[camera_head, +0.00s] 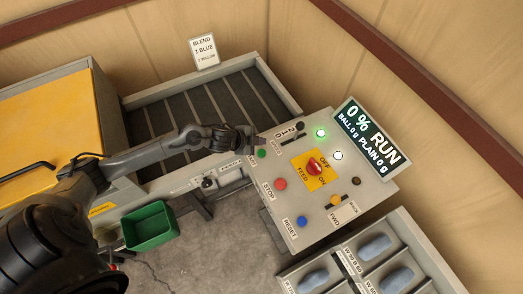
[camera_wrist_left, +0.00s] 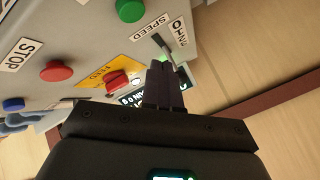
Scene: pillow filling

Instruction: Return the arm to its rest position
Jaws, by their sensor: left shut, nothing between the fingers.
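My left arm comes in from the left in the head view. Its gripper (camera_head: 254,139) is shut and empty over the upper left corner of the control panel (camera_head: 328,219), close to the green start button (camera_head: 262,154) and the speed lever. In the left wrist view the shut fingers (camera_wrist_left: 160,85) point toward the speed lever (camera_wrist_left: 162,45); whether they touch it I cannot tell. The green button (camera_wrist_left: 130,10) and red stop button (camera_wrist_left: 56,71) show there too. My right gripper is not in view.
The display (camera_head: 366,137) reads 0 % RUN. A slatted bin (camera_head: 280,84) lies behind the arm. A green tray (camera_head: 150,227) sits below it. A rack (camera_head: 440,262) of grey-blue pillows is at lower right. A yellow-lidded box (camera_head: 50,115) stands at left.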

